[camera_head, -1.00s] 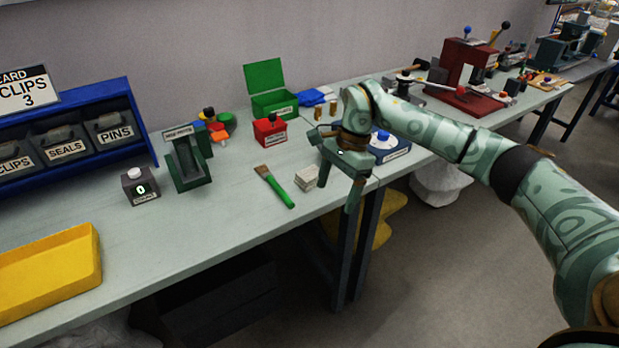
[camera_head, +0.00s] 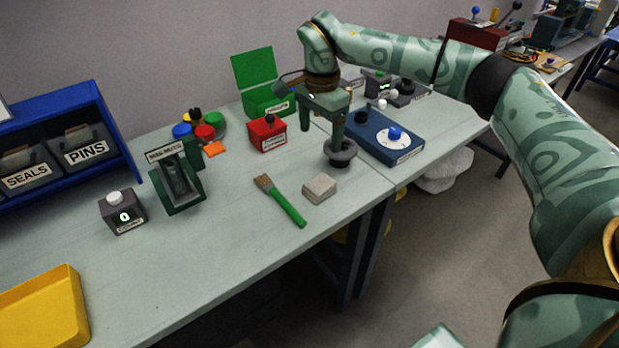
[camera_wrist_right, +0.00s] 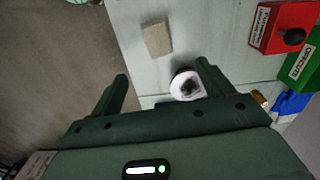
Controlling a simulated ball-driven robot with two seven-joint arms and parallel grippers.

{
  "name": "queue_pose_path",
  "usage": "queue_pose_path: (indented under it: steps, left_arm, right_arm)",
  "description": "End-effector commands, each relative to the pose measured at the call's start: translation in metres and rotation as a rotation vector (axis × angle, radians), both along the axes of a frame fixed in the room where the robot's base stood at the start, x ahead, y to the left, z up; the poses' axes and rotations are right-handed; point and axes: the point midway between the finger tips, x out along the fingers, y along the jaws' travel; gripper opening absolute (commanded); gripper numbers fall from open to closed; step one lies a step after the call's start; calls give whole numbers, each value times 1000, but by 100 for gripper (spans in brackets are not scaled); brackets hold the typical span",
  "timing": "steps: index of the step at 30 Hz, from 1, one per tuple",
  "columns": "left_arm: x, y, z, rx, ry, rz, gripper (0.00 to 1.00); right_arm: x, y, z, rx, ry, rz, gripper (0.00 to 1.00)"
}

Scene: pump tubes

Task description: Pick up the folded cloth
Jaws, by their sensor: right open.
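The folded cloth (camera_head: 319,188) is a small pale beige-grey block lying flat on the table near its front edge, just right of the green-handled brush. In the right wrist view the cloth (camera_wrist_right: 157,38) lies ahead of the fingers, on the bare table. My right gripper (camera_head: 321,140) is open and empty, behind the cloth and apart from it, fingers pointing down. The fingers also show in the right wrist view (camera_wrist_right: 162,80). My left gripper is not in view.
A dark round piece (camera_head: 342,157) stands close by one right fingertip. A brush (camera_head: 283,204) lies left of the cloth. A red box (camera_head: 268,134), a green open box (camera_head: 262,98) and a blue unit (camera_head: 385,137) stand behind.

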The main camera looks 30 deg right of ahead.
Motion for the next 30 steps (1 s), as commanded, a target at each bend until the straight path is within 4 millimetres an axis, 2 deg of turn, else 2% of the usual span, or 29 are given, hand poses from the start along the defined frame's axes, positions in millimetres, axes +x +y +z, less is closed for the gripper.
queue_pose_path:
  steps: [9,12,20,27,30]
  left_arm:
    - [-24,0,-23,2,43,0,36]
    - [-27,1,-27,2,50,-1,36]
    - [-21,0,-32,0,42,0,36]
    - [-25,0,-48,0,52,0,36]
    - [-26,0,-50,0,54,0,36]
  right_arm:
    - [-1,0,-77,0,8,0,80]
    - [-1,0,-95,0,6,0,80]
    - [-2,0,-114,1,2,0,80]
    - [-5,1,-152,0,6,0,80]
    - [-5,1,-162,0,4,0,80]
